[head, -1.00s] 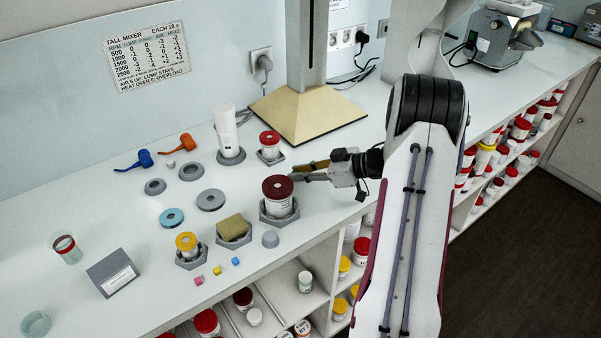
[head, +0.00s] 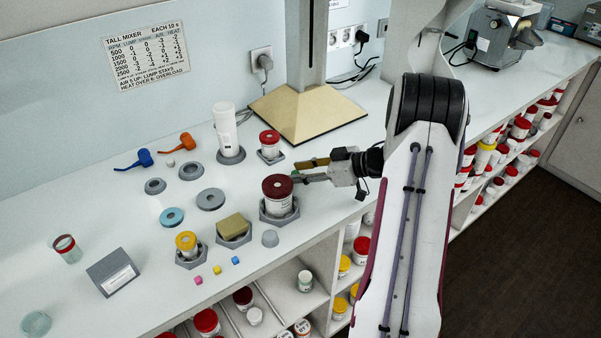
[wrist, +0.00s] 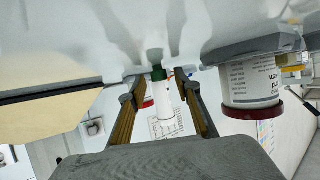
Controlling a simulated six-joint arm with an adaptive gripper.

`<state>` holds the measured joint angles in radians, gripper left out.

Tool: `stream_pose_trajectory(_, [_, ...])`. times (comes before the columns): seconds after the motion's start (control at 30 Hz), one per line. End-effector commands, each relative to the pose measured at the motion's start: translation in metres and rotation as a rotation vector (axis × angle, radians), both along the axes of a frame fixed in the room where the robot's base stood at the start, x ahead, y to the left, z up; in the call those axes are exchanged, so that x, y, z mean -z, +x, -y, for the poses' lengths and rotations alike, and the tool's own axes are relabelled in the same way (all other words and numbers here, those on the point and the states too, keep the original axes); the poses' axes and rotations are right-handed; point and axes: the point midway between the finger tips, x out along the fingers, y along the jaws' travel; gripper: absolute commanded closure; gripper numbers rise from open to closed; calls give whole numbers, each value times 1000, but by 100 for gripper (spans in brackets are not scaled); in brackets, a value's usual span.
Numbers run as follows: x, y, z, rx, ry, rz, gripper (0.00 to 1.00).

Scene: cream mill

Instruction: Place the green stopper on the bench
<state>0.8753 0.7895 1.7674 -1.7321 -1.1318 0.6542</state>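The small green stopper (wrist: 158,73) shows in the wrist view between my fingertips, low by the bench surface, with a gap to each finger. My gripper (wrist: 160,82) is open, its two fingers on either side of the stopper. In the head view my gripper (head: 300,171) is low over the bench (head: 335,195), just behind and right of the dark-red-lidded jar (head: 278,203). Only a speck of green shows near the fingertips there; the jar and fingers hide most of that spot. Whether the stopper rests on the bench is hard to tell.
The dark-red-lidded jar stands in a grey hexagonal holder close to my fingers. A red-lidded jar (head: 270,146) and a tall white container (head: 226,128) stand farther left. A column on a tan base (head: 305,115) is behind. Bare bench lies to the right of the base.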

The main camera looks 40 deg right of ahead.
Motion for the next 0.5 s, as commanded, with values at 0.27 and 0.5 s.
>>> stream_pose_trajectory(0.27, [-12,-20,14,4,-1,0,67])
stream_pose_trajectory(0.5, [-27,-47,31,3,-2,1,67])
